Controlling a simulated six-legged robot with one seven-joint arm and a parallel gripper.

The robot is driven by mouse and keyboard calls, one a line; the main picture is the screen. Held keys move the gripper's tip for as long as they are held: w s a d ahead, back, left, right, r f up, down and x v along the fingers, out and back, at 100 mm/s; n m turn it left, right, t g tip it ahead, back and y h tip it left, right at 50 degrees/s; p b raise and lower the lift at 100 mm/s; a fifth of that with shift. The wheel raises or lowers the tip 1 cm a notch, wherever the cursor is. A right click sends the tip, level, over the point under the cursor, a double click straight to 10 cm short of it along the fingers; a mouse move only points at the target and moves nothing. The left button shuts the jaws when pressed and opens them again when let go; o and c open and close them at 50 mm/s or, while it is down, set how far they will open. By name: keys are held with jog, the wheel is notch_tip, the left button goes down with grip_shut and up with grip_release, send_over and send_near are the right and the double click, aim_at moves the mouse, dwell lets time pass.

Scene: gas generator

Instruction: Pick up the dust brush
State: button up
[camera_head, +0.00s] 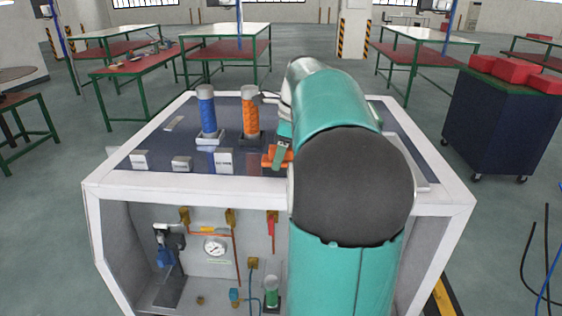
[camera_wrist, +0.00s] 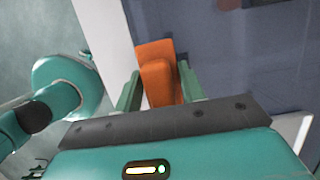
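An orange block-shaped piece, apparently the dust brush (camera_head: 270,159), lies on the dark top panel of the generator cabinet, just left of my arm. Its bristles cannot be made out. In the wrist view the orange piece (camera_wrist: 155,52) lies between the two green fingers of my gripper (camera_wrist: 160,80). The fingers stand apart on either side of it, with narrow gaps near their bases. Contact at the tips is hard to judge. In the head view my gripper (camera_head: 283,150) is low over the panel at the orange piece, partly hidden by my arm.
A blue cylinder (camera_head: 207,110) and an orange cylinder (camera_head: 250,115) stand upright on the panel close to my gripper. The cabinet's white frame (camera_head: 235,186) runs along the front edge. A dark cart with red boxes (camera_head: 495,68) stands at right; workbenches (camera_head: 145,65) stand behind.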

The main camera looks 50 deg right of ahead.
jog(key=shift+c, duration=1.1)
